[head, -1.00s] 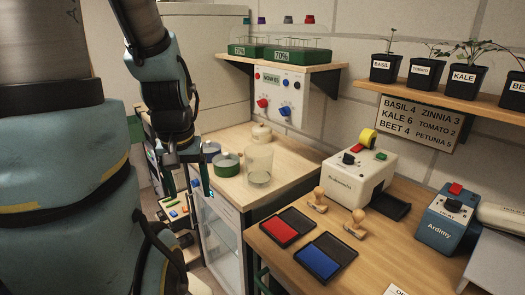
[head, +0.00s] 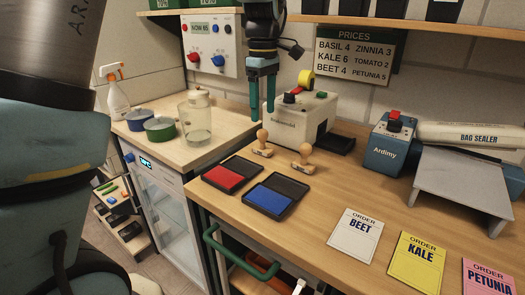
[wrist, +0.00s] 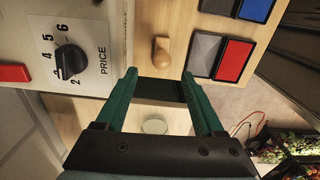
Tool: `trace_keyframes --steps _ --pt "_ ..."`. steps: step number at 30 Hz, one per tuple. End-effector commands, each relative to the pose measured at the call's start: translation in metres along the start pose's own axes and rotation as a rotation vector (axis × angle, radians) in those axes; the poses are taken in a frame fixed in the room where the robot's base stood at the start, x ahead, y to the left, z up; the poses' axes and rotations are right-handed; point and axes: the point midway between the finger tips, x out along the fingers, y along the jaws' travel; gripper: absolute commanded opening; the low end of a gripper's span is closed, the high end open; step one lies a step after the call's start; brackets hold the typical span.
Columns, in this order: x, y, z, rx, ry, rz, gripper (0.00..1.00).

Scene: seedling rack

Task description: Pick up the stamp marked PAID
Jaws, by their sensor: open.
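Two stamps with round wooden handles stand on the wooden counter in the head view, a left stamp (head: 262,146) and a right stamp (head: 302,161). The marks on their bases are too small to read, so I cannot tell which says PAID. My gripper (head: 262,112) points down above the left stamp, with green fingers apart and nothing between them. In the wrist view, one wooden stamp handle (wrist: 162,53) shows just beyond the open fingertips (wrist: 158,77), not touching them.
A red ink pad (head: 225,176) and a blue ink pad (head: 270,201) lie open in front of the stamps. A cream labelling machine (head: 300,122) stands close behind the gripper. A glass jar (head: 196,120) is at left. Order cards, including BEET (head: 355,235), lie at front right.

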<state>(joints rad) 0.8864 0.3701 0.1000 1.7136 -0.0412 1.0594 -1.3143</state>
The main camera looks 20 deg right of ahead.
Motion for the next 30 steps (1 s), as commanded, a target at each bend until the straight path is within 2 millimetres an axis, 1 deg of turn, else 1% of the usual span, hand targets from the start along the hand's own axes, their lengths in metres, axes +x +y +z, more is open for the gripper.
trace_keyframes --steps 1,6,9,14,22,25,30 --pt "0.008 -0.001 0.000 -0.001 -0.001 -0.006 0.70" --pt "0.034 -0.001 -0.001 -0.001 -0.001 -0.005 0.70" --pt "0.044 -0.002 -0.001 -0.001 -0.001 -0.003 0.70" --pt "0.054 -0.002 -0.001 -0.001 -0.001 -0.003 0.70" --pt "0.092 -0.004 0.001 0.000 -0.001 -0.005 0.70" --pt "0.099 -0.004 0.001 0.000 0.000 -0.002 0.70" --pt "0.101 -0.004 0.001 0.000 0.000 0.000 0.70"
